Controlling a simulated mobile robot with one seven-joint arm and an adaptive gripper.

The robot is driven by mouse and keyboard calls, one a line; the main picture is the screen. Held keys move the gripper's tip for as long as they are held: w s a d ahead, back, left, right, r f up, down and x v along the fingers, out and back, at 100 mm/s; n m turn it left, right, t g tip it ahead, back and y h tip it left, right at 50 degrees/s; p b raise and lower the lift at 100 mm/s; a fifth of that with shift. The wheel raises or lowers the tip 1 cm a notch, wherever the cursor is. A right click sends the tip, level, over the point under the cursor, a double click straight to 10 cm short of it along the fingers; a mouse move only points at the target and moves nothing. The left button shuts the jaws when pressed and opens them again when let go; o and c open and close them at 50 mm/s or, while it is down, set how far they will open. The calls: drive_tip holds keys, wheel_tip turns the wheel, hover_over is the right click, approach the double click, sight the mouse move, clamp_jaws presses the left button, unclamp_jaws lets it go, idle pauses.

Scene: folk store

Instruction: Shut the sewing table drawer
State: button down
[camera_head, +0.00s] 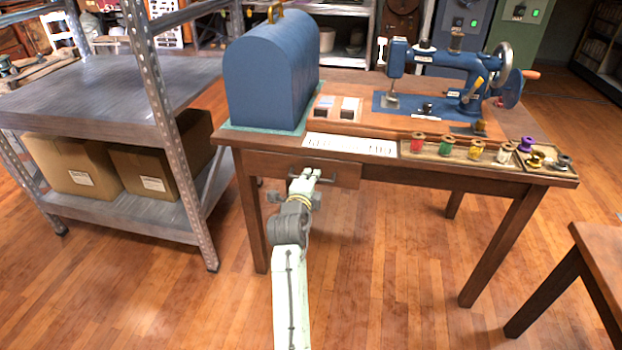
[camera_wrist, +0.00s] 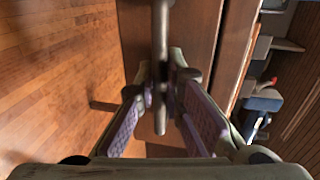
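The wooden sewing table (camera_head: 440,172) stands in the middle of the head view. Its drawer (camera_head: 346,174) is at the front left, under the tabletop; its brown front also shows in the wrist view (camera_wrist: 198,28). I cannot tell how far it stands out. My gripper (camera_head: 304,177) is at the drawer front. In the wrist view, its purple-padded fingers (camera_wrist: 161,82) lie on either side of the dark handle bar (camera_wrist: 160,40). The fingers are close to the bar, but I cannot tell whether they press on it. The drawer's inside is hidden.
A blue domed case (camera_head: 272,75), a blue sewing machine (camera_head: 445,72) and a tray of thread spools (camera_head: 430,153) stand on the tabletop. A metal shelf (camera_head: 170,130) with cardboard boxes (camera_head: 75,165) stands left. Another table (camera_head: 600,255) is right. Floor between is clear.

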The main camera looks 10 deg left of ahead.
sight(315, 168)
idle(0.7)
drive_tip(key=w+b, duration=0.2)
drive_tip(key=w, duration=0.2)
drive_tip(key=shift+w+d, duration=0.1)
drive_tip(key=shift+w, duration=0.3)
drive_tip(key=shift+r, duration=0.1)
drive_tip(key=c, duration=2)
unclamp_jaws()
drive_tip(key=shift+w, duration=0.1)
drive_tip(key=shift+o, duration=0.2)
drive_tip(key=s+r, duration=0.1)
drive_tip(key=s, duration=0.6)
drive_tip(key=shift+s+r, duration=0.2)
